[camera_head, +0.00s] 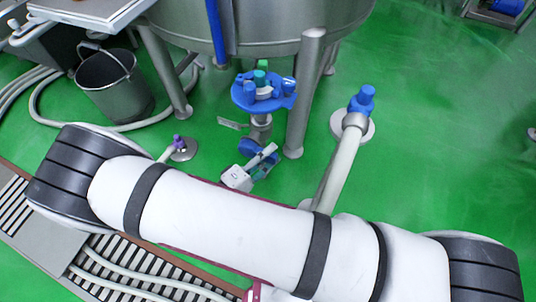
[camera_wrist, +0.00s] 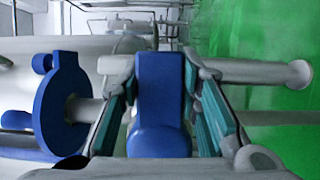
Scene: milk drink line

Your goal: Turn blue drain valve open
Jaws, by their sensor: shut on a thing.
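The blue drain valve handle (camera_wrist: 160,85) fills the middle of the wrist view, between the teal finger pads of my gripper (camera_wrist: 163,100). My gripper is shut on it, with a finger on each side. In the head view my gripper (camera_head: 258,167) is low under the tank, at the blue valve part (camera_head: 252,148) below the tank's outlet pipe. The fingers and wrist partly cover the valve there, so the handle's exact angle is hard to tell.
A blue round flange (camera_head: 243,97) with several blue and teal fittings sits above the valve. The steel tank (camera_head: 270,25) stands on legs (camera_head: 305,95) close by. A bucket (camera_head: 112,85) and hoses are at left.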

